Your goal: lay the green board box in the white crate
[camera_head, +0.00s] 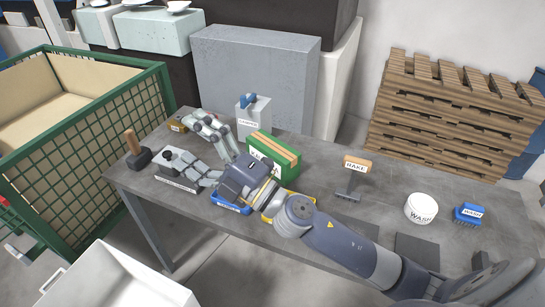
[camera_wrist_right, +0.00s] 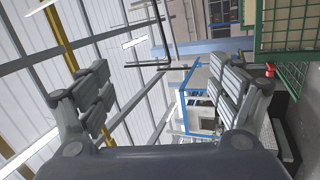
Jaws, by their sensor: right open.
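The green board box (camera_head: 282,163), green with a tan top and a white label, stands on the grey table, just behind and right of my right gripper's body, which hides part of its left front. The white crate (camera_head: 115,281) is on the floor at the bottom left, in front of the table; its visible inside looks empty. My right gripper (camera_head: 184,141) is open above the table's left part, fingers pointing left, nothing between them. In the right wrist view the fingers (camera_wrist_right: 157,88) are spread and empty. My left gripper is not in view.
A mallet (camera_head: 136,148), a labelled white box (camera_head: 253,116), a rake-labelled tool (camera_head: 353,177), a white pot (camera_head: 420,207) and a blue brush (camera_head: 468,213) stand on the table (camera_head: 330,160). A green mesh cage (camera_head: 110,135) is at the left, stacked pallets (camera_head: 450,115) behind.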

